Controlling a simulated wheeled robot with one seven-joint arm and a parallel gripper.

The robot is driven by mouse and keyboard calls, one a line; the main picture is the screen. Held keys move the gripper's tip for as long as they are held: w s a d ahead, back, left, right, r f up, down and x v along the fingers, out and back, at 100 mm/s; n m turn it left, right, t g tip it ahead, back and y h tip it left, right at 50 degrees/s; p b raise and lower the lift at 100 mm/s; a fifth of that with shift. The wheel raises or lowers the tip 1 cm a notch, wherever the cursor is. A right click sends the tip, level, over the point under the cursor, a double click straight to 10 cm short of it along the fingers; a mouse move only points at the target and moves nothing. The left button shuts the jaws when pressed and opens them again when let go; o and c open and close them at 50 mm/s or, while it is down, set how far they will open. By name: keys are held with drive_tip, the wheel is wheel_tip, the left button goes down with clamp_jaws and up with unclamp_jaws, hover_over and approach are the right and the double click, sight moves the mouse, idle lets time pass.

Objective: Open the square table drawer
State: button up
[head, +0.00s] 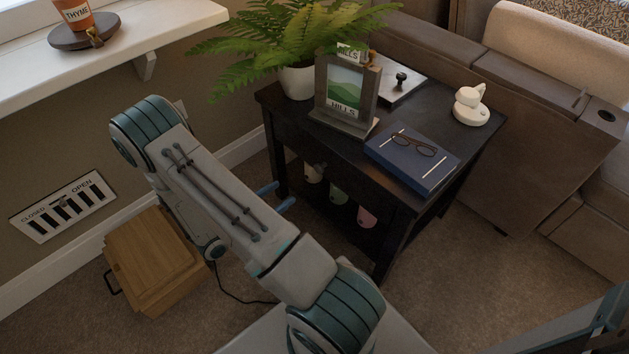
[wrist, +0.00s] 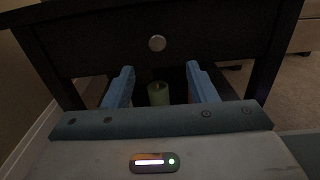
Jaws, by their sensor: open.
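The square table (head: 455,128) is dark wood and stands beside the sofa. Its drawer front (wrist: 210,42) fills the upper part of the wrist view and looks flush with the frame, with a round silver knob (wrist: 157,43) at its middle. In the head view the knob cannot be made out. My gripper (wrist: 162,80) is open and empty, its two blue fingers pointing at the table just below the knob's height in the picture. In the head view my gripper (head: 277,197) is at the table's left side, partly hidden by my arm.
On the table top stand a potted fern (head: 298,80), a picture frame (head: 347,95), a blue book with glasses (head: 410,160) and a white figurine (head: 470,105). Several cups, one green (wrist: 158,93), sit on the lower shelf. A wooden box (head: 150,262) is on the carpet at left.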

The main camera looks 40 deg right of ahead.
sight(317, 170)
drive_tip(key=d+b, duration=0.1)
drive_tip(key=d, duration=0.3)
drive_tip(key=w+d+f+b, duration=0.1)
drive_tip(key=d, duration=0.4)
drive_tip(key=d+b, duration=0.1)
drive_tip(key=d, duration=0.3)
drive_tip(key=shift+w+d+f, duration=0.15)
drive_tip(key=shift+d, duration=0.25)
drive_tip(key=shift+a, duration=0.1)
clamp_jaws()
